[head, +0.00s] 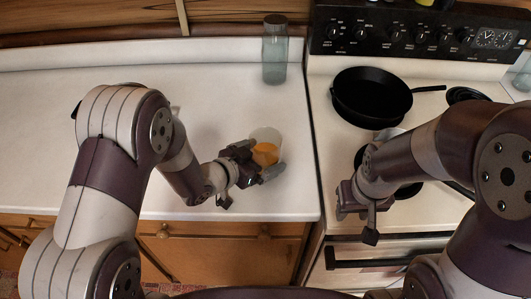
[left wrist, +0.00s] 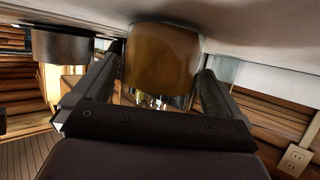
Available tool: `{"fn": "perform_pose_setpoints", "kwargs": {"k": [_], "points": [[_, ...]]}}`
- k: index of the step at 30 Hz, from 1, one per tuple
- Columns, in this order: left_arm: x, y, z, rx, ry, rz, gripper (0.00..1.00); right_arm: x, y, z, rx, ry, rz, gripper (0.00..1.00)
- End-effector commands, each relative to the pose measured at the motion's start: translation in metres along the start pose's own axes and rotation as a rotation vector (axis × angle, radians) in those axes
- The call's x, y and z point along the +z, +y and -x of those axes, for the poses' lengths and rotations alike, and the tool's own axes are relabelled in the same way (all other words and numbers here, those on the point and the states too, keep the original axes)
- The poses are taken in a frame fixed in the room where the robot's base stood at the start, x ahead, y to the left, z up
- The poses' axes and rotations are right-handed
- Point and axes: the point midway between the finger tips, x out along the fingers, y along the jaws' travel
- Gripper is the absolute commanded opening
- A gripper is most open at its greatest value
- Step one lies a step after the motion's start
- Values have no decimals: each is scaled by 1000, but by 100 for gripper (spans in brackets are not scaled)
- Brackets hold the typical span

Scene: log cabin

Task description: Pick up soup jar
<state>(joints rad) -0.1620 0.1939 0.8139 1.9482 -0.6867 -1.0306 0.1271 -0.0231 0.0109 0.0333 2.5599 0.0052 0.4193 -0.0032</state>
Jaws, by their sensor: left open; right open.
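The soup jar (head: 265,147) is a clear glass jar with orange contents, standing on the white counter near its right end. My left gripper (head: 257,163) is open, with one finger on each side of the jar's lower part. In the left wrist view, the jar (left wrist: 162,62) fills the space between the two spread fingers; I cannot tell whether they touch it. The counter appears at the top there. My right gripper (head: 356,222) is open and empty, above the front of the stove, and its arm hides part of the stovetop.
A tall grey-blue glass container (head: 275,52) stands at the back of the counter (head: 225,92). A black skillet (head: 370,97) sits on the stove (head: 433,102) to the right. My left arm covers much of the left counter. The counter's middle back is clear.

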Motion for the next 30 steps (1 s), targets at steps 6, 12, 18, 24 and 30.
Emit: {"fn": "perform_pose_setpoints", "kwargs": {"k": [6, 12, 18, 24, 30], "points": [[0, 0, 0, -1, 0, 0, 61, 0, 0, 0, 0, 0, 0, 43], [-2, -1, 1, -1, 4, -1, 34, 0, 0, 0, 0, 0, 0, 43], [-3, -1, 1, -1, 4, -1, 34, 0, 0, 0, 0, 0, 0, 43], [-14, -1, 6, -2, 5, -3, 34, 0, 0, 1, 0, 0, 0, 43], [-34, -1, 14, -1, 6, -3, 34, 0, 0, 2, 0, 0, 0, 43]]}}
